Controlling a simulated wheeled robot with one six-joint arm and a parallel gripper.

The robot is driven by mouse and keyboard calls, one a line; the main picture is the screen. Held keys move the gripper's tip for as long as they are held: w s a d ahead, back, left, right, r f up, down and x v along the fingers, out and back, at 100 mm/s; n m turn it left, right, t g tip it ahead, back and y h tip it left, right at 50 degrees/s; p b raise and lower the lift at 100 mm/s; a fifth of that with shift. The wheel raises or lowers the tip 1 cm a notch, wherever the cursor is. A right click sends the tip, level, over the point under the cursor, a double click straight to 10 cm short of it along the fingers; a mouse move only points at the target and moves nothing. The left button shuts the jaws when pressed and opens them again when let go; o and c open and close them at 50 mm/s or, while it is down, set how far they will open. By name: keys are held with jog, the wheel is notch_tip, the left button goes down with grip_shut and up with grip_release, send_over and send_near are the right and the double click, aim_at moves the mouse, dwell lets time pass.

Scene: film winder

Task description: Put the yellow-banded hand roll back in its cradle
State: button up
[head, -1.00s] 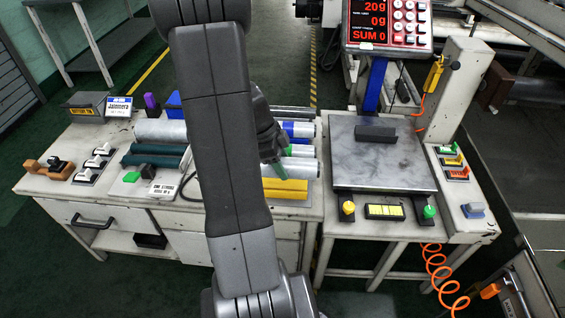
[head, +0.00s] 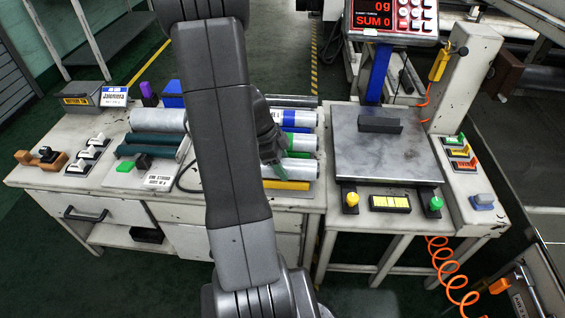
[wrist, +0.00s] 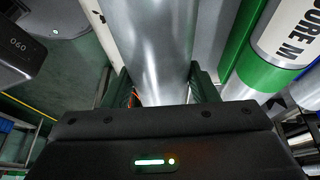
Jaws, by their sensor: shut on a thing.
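My gripper (head: 274,160) is low over the roll rack at the right end of the left bench, partly behind my arm. In the wrist view its dark green fingers (wrist: 160,92) are shut on a plain silver roll (wrist: 150,40); no yellow band shows on the part in view. A silver roll end (head: 301,167) shows beside the fingers in the head view. A yellow strip (head: 288,185) lies just in front of it; I cannot tell whether it belongs to the roll or the cradle. Whether the held roll touches the cradle is hidden.
A blue-banded roll (head: 298,118) and a green-banded roll (head: 302,142) lie behind, close to the held roll. The green-banded one also shows in the wrist view (wrist: 258,72). Dark green rollers (head: 150,145) lie left of my arm. A scale plate (head: 385,150) stands right.

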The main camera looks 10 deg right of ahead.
jog(key=shift+f, duration=0.1)
jog(key=o, duration=1.3)
jog(key=shift+c, duration=0.2)
jog(key=p+v, duration=0.2)
jog(key=v, duration=1.2)
jog(key=shift+p, duration=0.3)
jog(key=shift+f, duration=0.15)
jog(key=b+x, duration=0.2)
jog(key=x, duration=1.2)
jog(key=shift+f+b, duration=0.1)
jog(key=shift+b, duration=0.3)
jog(key=shift+w+r+p, duration=0.1)
jog(key=shift+r+p, duration=1.6)
jog(key=shift+r, duration=0.15)
